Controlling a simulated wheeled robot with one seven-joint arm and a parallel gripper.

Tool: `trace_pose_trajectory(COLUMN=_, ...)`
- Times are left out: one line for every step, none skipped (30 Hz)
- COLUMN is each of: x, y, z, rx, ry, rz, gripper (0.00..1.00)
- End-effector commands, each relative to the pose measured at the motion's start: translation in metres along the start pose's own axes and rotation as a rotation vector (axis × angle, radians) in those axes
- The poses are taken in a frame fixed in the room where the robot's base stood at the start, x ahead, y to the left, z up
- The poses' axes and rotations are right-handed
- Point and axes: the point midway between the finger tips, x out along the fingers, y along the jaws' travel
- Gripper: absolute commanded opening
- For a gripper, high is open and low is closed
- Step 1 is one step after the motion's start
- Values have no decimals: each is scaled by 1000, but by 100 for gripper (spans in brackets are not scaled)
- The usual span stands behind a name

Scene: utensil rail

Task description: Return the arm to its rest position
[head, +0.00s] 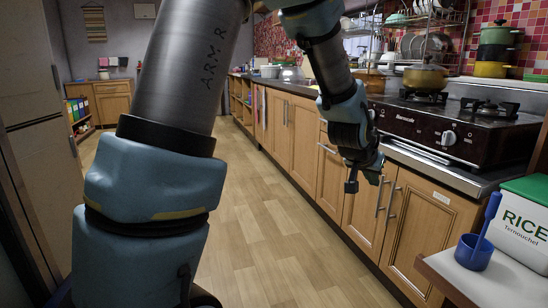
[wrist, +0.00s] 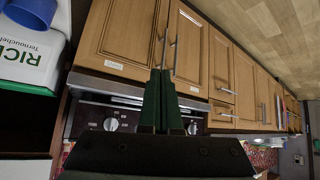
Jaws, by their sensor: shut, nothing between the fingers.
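My arm crosses the left and middle of the head view. My gripper (head: 367,181) hangs at its end in front of the wooden lower cabinets, apart from them. In the wrist view my gripper (wrist: 160,75) has its two dark green fingers together with nothing between them. The wrist view is turned over, with the floor at the top right. No utensil or utensil rail can be made out near the gripper.
A stove (head: 455,128) with a pot (head: 426,78) stands on the counter at right. A blue ladle-like cup (head: 475,250) and a rice box (head: 522,225) are on a near surface at lower right. The wooden floor (head: 270,235) is clear.

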Motion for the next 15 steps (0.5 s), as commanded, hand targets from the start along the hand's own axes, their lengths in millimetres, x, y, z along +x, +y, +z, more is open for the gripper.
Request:
trace_pose_trajectory(x=-12, y=-35, z=18, rx=-43, ry=-50, rz=-49, gripper=0)
trace_pose_trajectory(x=-20, y=-52, z=30, rx=-67, ry=-81, rz=-74, gripper=0)
trace_pose_trajectory(x=-30, y=-74, z=46, rx=-101, ry=-125, rz=-105, gripper=0)
trace_pose_trajectory(x=-39, y=-90, z=60, rx=-128, ry=-157, rz=-128, gripper=0)
trace_pose_trajectory(x=-48, y=-104, z=73, rx=-157, ry=-189, rz=-150, gripper=0)
trace_pose_trajectory(x=-61, y=-122, z=91, rx=-196, ry=-232, rz=-179, gripper=0)
trace_pose_trajectory(x=-71, y=-134, z=105, rx=-225, ry=-264, rz=-197, gripper=0)
trace_pose_trajectory(x=-81, y=-144, z=118, rx=-254, ry=-294, rz=-215, gripper=0)
trace_pose_trajectory(x=-94, y=-156, z=136, rx=-293, ry=-332, rz=-236, gripper=0)
trace_pose_trajectory(x=-103, y=-163, z=148, rx=-320, ry=-359, rz=-250, gripper=0)
trace_pose_trajectory(x=-112, y=-169, z=160, rx=-347, ry=-384, rz=-263, gripper=0)
trace_pose_trajectory(x=-124, y=-176, z=175, rx=-382, ry=-417, rz=-277, gripper=0)
trace_pose_trajectory(x=-133, y=-180, z=185, rx=-409, ry=-439, rz=-288, gripper=0)
trace_pose_trajectory(x=-141, y=-184, z=196, rx=-435, ry=-462, rz=-297, gripper=0)
trace_pose_trajectory(x=-152, y=-188, z=210, rx=-469, ry=-490, rz=-309, gripper=0)
